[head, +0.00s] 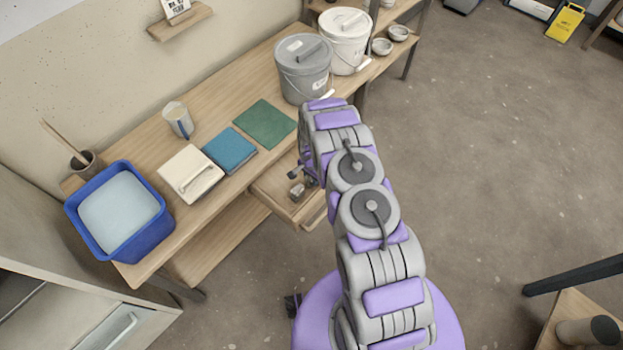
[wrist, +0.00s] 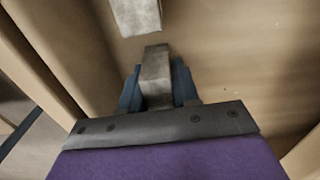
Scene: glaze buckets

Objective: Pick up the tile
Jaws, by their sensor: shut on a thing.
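My gripper (head: 301,176) is low over the open wooden drawer (head: 272,193) under the bench. A blue square tile (head: 230,150) and a green square tile (head: 265,123) lie flat on the bench, apart from my gripper. A cream square piece (head: 190,173) lies beside them.
The bench (head: 225,97) also holds a blue tub (head: 150,237), a mug (head: 179,119), a brush pot (head: 86,162), a grey bucket (head: 303,68) and a white bucket (head: 345,40). Drawer walls stand close around my gripper. Open floor lies to the right.

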